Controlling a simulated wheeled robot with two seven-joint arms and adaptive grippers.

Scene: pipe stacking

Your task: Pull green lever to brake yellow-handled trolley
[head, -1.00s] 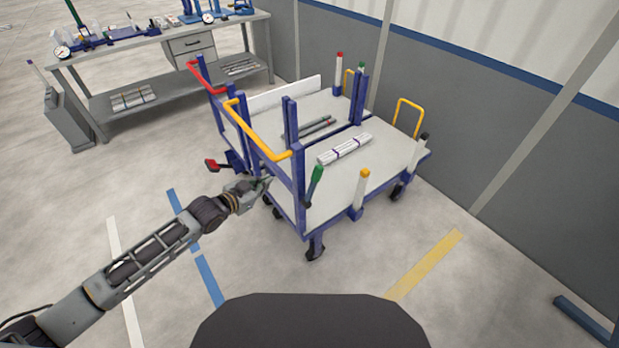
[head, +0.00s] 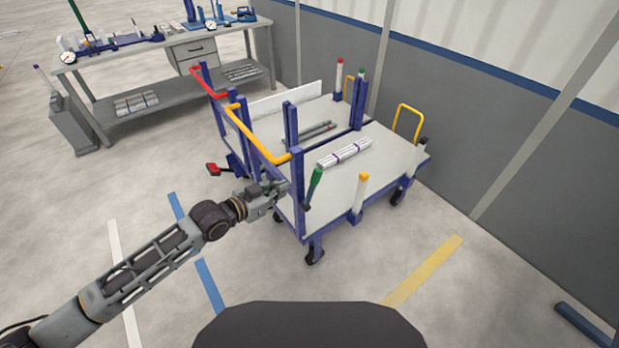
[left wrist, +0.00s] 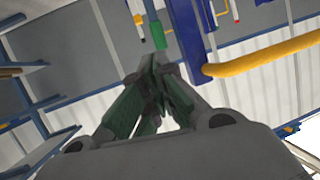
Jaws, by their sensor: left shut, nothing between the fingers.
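The yellow-handled trolley (head: 291,215) has a blue frame and a yellow push bar (head: 256,138). Its green lever (head: 315,182) stands tilted at the near corner post, with a green grip on top and a dark shaft below. My left gripper (head: 281,190) is shut and empty, just left of the green lever by the trolley's end posts. In the left wrist view the shut fingers (left wrist: 157,88) point toward the green grip (left wrist: 157,35), and the yellow bar (left wrist: 250,60) runs to the right. I cannot tell whether the fingers touch the lever. My right gripper is out of view.
A red-handled trolley (head: 207,80) with a red lever (head: 213,169) stands behind, beside the yellow one. White pipes (head: 345,152) lie on the near deck. A workbench (head: 165,46) is at the back left; a grey wall (head: 500,130) is on the right.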

